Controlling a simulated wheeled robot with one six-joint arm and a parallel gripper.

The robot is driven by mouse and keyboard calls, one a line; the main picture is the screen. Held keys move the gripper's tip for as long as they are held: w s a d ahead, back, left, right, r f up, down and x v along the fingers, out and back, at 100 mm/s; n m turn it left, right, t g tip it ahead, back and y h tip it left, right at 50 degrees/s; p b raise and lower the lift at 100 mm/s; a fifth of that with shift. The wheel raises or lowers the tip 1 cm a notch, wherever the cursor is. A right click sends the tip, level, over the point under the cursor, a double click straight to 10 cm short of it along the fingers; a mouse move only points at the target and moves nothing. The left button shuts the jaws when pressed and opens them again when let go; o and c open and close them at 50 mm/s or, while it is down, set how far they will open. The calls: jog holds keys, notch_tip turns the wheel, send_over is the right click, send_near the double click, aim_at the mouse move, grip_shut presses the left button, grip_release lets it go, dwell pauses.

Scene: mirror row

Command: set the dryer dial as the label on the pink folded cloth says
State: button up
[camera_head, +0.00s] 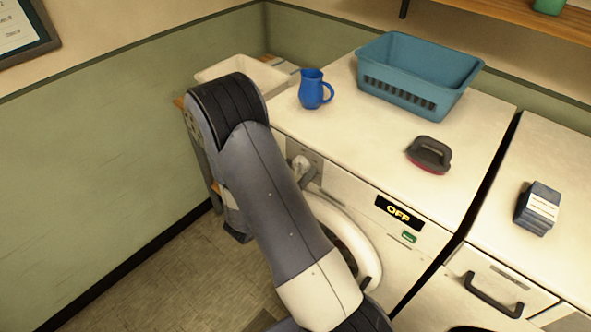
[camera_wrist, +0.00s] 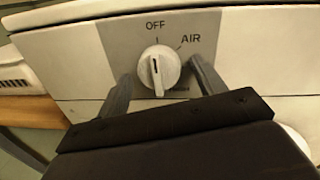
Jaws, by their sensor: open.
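The white dryer dial (camera_wrist: 160,68) sits on a grey panel in the wrist view, its dark mark pointing up about toward OFF. OFF is printed above it and AIR at its upper right; a lower right word is partly hidden. The dial (camera_head: 303,169) also shows beside my arm in the head view. The dryer display (camera_head: 399,212) reads OFF. My gripper (camera_wrist: 163,76) is open, with one finger on each side of the dial; contact cannot be told. I see no pink folded cloth in either view.
On the dryer top stand a blue jug (camera_head: 312,90), a teal basket (camera_head: 418,77) and a dark brush with a red base (camera_head: 429,155). A dark blue folded stack with a white label (camera_head: 538,208) lies on the right machine. A cream bin (camera_head: 243,68) stands left.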

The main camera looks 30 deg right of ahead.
jog(key=shift+c, duration=0.5)
jog(key=c, duration=0.9)
jog(key=shift+f+b, duration=0.1)
jog(key=shift+b, duration=0.3)
